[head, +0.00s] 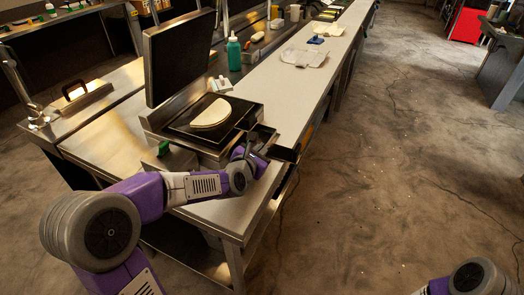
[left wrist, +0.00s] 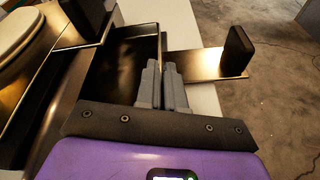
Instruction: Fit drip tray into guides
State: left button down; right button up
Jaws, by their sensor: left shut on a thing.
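The dark drip tray (left wrist: 122,62) lies below my left gripper (left wrist: 165,82) in the left wrist view. The grey fingers are shut on its right-hand wall. A flat metal strip with an upright black block (left wrist: 238,45) extends right beyond the fingers; I cannot tell whether it is part of the tray. In the head view my left gripper (head: 251,152) is at the right front side of the griddle (head: 186,131), close to the table edge. The tray is mostly hidden there. The guides cannot be made out. My right gripper is out of view.
A pale folded tortilla (head: 212,113) lies on the griddle plate, and the black lid (head: 180,57) stands raised behind it. A green bottle (head: 234,53) and a clear tray (head: 304,57) are farther along the counter (head: 285,92). Open floor lies to the right.

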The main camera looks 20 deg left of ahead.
pick_arm(q)
jog(key=shift+a+r, duration=0.1)
jog(key=shift+a, duration=1.65)
dwell(2.6)
jog(key=shift+d, duration=0.1)
jog(key=shift+d, duration=1.3)
jog(key=shift+s+d+p, duration=0.1)
jog(key=shift+d+p, duration=0.75)
jog(key=shift+d, duration=3.75)
